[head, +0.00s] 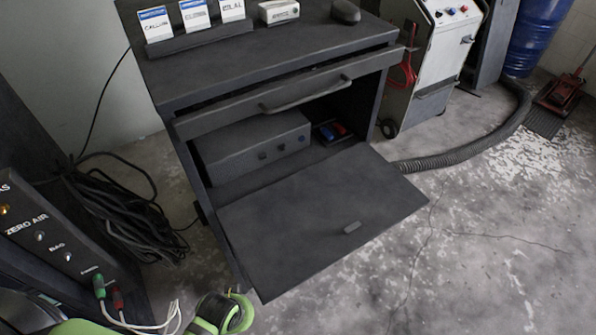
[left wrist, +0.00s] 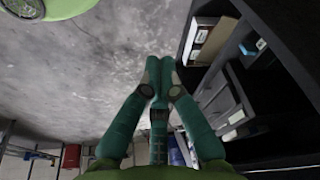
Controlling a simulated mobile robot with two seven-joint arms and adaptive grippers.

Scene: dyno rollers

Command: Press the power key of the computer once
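A dark box-shaped unit (head: 250,143), which looks like the computer, sits inside the open cabinet (head: 270,80) in the head view. Its front carries a few small dark square features; I cannot tell which is the power key. In the left wrist view my left gripper (left wrist: 160,65) has its teal fingers together at the tips, with nothing seen between them. It points over bare floor, beside dark shelving, apart from the unit. In the head view only a green and black arm part of mine shows at the bottom. My right gripper is not in view.
The cabinet's flap door (head: 320,220) hangs open, sticking out low in front of the unit. A drawer with a bar handle (head: 305,95) is above. Red and blue items (head: 333,132) lie right of the unit. Cables (head: 120,215) coil on the floor at left.

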